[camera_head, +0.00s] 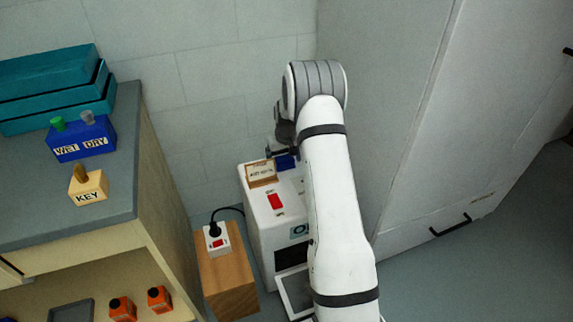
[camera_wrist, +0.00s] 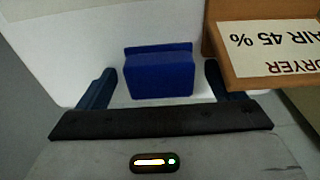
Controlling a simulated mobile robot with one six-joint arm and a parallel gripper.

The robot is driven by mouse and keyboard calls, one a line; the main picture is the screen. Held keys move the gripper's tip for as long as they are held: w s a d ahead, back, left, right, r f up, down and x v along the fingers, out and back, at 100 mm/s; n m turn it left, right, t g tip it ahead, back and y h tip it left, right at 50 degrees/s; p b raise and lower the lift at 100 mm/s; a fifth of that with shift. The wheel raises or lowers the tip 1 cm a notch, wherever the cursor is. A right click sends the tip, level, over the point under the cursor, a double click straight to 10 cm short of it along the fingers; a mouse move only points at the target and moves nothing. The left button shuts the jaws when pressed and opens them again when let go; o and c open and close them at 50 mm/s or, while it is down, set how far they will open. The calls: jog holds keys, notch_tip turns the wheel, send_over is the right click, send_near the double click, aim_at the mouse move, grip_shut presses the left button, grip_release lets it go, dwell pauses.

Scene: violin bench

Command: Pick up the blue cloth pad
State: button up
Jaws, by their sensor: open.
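The blue cloth pad (camera_wrist: 160,76) shows in the wrist view as a small blue block on the white top of a machine. In the head view a bit of it (camera_head: 287,163) shows beside my arm, partly hidden. My gripper (camera_wrist: 160,70) is open, with one dark blue finger to the left of the pad and one to the right. Gaps show between the pad and both fingers, so nothing is gripped. In the head view my gripper (camera_head: 282,152) is over the back of the machine top, mostly covered by my arm.
A wooden dryer sign (camera_wrist: 262,50) stands close by the right finger in the wrist view. The white machine (camera_head: 262,225) stands near the wall and a tall cabinet. A bench (camera_head: 120,150) at left holds a blue WET/DRY box (camera_head: 82,140) and KEY block (camera_head: 88,188).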

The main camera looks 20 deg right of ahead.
aim_at(284, 158)
jog(key=c, duration=1.1)
notch_tip(284, 158, up, 10)
jog(key=p, duration=0.2)
jog(key=shift+r+p, duration=0.1)
jog(key=shift+p, duration=0.2)
jog(key=shift+c, duration=0.2)
